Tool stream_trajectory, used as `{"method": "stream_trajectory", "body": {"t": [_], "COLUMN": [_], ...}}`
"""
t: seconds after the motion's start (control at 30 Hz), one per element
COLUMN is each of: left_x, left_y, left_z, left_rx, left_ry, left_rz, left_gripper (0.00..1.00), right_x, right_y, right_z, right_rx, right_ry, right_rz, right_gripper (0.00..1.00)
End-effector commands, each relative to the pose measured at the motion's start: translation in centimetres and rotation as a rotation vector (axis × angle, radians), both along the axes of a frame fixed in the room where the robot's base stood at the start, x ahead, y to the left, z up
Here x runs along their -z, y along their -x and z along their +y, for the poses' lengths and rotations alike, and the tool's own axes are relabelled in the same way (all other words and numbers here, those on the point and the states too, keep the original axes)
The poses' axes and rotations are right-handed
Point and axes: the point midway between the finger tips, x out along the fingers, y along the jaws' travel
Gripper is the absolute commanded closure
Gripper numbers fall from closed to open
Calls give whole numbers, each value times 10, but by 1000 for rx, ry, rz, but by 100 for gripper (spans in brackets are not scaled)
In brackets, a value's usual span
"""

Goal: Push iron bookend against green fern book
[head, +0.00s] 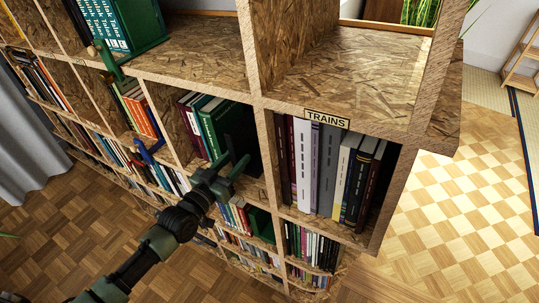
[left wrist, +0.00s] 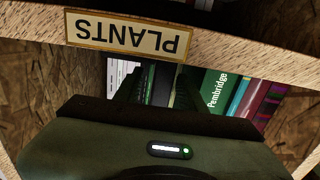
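The green fern book (head: 212,130) stands upright at the right end of a short row in the middle compartment. The iron bookend (head: 243,130) is a dark upright panel just right of the green book. I cannot tell whether they touch. My left gripper (head: 235,163) is at the front of this compartment, by the bookend's lower part. Its dark fingers (left wrist: 158,88) look apart, with nothing clearly held between them. Contact with the bookend is hidden. My right gripper is out of view.
A divider separates this compartment from the books under the TRAINS label (head: 327,119). The PLANTS label (left wrist: 128,37) is on the shelf edge above the gripper. More filled shelves lie below. Parquet floor (head: 450,215) is clear at right.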

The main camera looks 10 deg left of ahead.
Motion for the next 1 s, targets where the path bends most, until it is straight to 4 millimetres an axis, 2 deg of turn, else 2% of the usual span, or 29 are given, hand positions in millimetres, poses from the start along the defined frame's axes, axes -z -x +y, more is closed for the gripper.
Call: {"method": "stream_trajectory", "body": {"t": [0.8,1.0], "left_x": [-3,-3], "left_y": [79,91], "left_z": [26,30], "left_rx": [0,0], "left_ry": [-3,-1], "left_rz": [2,1], "left_gripper": [60,60], "right_x": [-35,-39], "right_y": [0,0], "right_z": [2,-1], "right_rx": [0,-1], "right_ry": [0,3], "right_rz": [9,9], "right_gripper": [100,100]}}
